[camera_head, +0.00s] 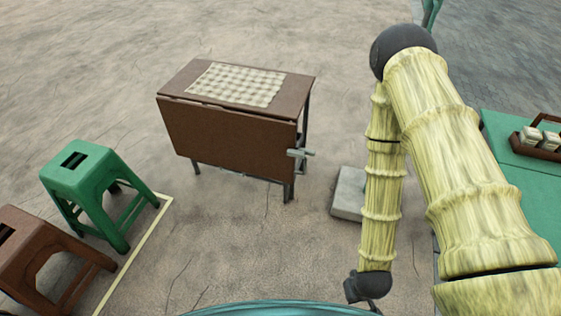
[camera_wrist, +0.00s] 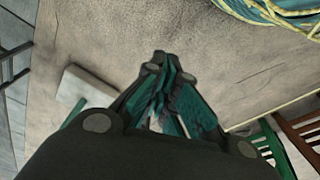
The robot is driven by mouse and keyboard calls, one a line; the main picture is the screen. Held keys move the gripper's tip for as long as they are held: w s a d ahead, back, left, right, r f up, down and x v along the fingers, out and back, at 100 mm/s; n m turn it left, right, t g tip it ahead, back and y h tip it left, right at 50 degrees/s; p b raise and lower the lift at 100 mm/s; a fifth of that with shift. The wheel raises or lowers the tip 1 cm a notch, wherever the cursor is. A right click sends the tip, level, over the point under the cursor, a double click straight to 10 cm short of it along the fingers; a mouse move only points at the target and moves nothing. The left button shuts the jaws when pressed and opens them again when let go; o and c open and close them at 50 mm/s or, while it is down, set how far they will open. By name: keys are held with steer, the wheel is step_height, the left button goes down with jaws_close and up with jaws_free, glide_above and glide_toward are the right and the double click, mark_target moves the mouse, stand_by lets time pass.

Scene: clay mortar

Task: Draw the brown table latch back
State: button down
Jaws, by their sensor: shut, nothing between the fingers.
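The brown table (camera_head: 235,135) stands in the middle of the head view, with a hanging front flap and a checked cloth on its top. A pale grey latch (camera_head: 299,154) sticks out at the right end of the flap, near the table's front right leg. My gripper (camera_wrist: 158,58) is shut and empty in the wrist view, pointing at bare ground. In the head view only its dark wrist end shows at the bottom, well in front and to the right of the latch, not touching it. The fingertips are hidden or cut off there.
A green stool (camera_head: 88,180) and a brown stool (camera_head: 45,250) stand at the left beside a pale line. A grey block (camera_head: 349,193) lies right of the table. A green table (camera_head: 515,185) with a small tray (camera_head: 537,150) is at the right. Ground before the brown table is clear.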

mark_target(296, 153)
steer(key=w+a+f+n+t+b, duration=0.3)
steer(key=w+b, duration=0.3)
steer(key=w, duration=0.4)
steer(key=w+a+f+n+t+b, duration=0.3)
steer(key=w+b, duration=0.3)
steer(key=w, duration=0.5)
steer(key=w+a+f+n+t+b, duration=0.2)
steer(key=w+a+f+n+b, duration=0.15)
steer(key=w+b, duration=0.45)
steer(key=w+a+r+n+t+b, duration=0.3)
steer(key=w+a+b, duration=0.4)
steer(key=w, duration=0.3)
steer(key=w+a+r+n+t+b, duration=0.4)
steer(key=w+a+b, duration=0.4)
steer(key=w, duration=0.3)
steer(key=shift+w+t+b, duration=0.3)
steer(key=shift+t+b, duration=0.4)
steer(key=shift+b, duration=0.1)
steer(key=shift+a, duration=0.1)
